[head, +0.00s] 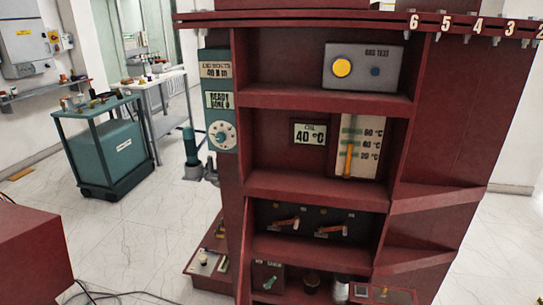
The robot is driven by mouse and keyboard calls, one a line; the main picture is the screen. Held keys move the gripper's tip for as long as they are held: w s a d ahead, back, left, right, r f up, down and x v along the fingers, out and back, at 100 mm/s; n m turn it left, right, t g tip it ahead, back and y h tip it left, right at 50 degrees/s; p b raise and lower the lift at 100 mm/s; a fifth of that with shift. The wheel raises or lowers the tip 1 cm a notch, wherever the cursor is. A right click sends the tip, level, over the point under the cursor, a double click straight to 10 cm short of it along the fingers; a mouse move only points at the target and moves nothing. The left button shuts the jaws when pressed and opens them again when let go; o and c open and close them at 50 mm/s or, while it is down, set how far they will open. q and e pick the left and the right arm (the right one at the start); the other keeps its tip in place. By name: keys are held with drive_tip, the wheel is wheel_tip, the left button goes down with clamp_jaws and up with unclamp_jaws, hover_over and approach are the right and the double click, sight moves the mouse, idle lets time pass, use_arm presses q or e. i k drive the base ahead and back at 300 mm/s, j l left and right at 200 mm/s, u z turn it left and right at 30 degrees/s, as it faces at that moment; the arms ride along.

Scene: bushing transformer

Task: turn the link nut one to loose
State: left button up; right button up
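No nut that I can tell to be link nut one shows in the head view. A dark panel (310,243) in a lower bay of the dark red transformer cabinet (490,130) carries two copper-coloured bars, a left bar (287,223) and a right bar (331,230). Small pale marks show above them, too small to read. Bolts hang under the top red rim (340,20), which bears the numbers 6, 5, 4, 3 and part of another. Neither of my grippers is in view.
A teal panel with a dial (222,136) is on the cabinet's left side. Above the bars are a gauge (357,147) and a gas test box (363,67). A teal cart (107,150) stands at left. A red block (32,255) is front left. Pale floor lies between.

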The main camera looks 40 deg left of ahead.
sight(317, 234)
drive_tip(key=k+j+u, duration=0.1)
drive_tip(key=j+u, duration=0.8)
drive_tip(key=k, duration=0.05)
